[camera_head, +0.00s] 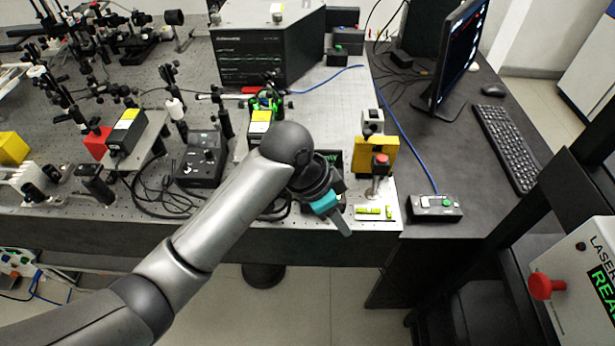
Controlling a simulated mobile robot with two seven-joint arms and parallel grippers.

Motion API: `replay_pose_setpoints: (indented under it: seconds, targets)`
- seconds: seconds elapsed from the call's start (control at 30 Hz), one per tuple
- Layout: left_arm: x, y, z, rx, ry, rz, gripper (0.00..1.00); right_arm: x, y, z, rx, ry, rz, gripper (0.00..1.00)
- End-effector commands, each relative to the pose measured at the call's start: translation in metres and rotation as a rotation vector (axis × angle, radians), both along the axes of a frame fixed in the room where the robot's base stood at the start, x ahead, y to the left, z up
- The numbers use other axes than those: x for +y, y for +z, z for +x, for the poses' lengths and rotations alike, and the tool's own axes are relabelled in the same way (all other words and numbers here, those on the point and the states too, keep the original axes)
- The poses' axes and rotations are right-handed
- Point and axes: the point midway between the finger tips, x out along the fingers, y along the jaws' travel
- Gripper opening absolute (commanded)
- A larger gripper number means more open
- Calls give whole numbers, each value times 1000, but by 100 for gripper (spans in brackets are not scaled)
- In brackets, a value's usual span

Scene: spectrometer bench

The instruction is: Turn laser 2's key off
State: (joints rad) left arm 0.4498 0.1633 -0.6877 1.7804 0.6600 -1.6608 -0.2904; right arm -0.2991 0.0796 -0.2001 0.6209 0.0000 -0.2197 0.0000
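My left gripper (334,212) is over the front edge of the optical table, pointing down and to the right. Its teal part and one grey finger show; I cannot tell whether it is open or shut. A dark unit (336,157) behind the gripper is mostly hidden by it. A black control box with knobs (203,158) sits on the table left of my arm. No label reading laser 2 is legible, and I cannot make out a key. My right gripper is not in view.
A panel with a red knob (546,286) is at lower right. Optics crowd the left.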

Motion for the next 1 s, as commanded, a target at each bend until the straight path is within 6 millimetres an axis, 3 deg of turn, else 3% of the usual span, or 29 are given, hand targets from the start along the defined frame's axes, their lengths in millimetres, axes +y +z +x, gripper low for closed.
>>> replay_pose_setpoints:
  seconds: [0.27,0.7,0.87,1.0]
  targets:
    - [-2,41,32,-23,-216,124,39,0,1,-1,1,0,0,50]
    - [38,127,83,-11,-412,376,39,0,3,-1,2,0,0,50]
    - [45,140,89,-5,-423,404,39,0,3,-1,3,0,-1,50]
    - [46,134,89,-1,-425,408,39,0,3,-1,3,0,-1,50]
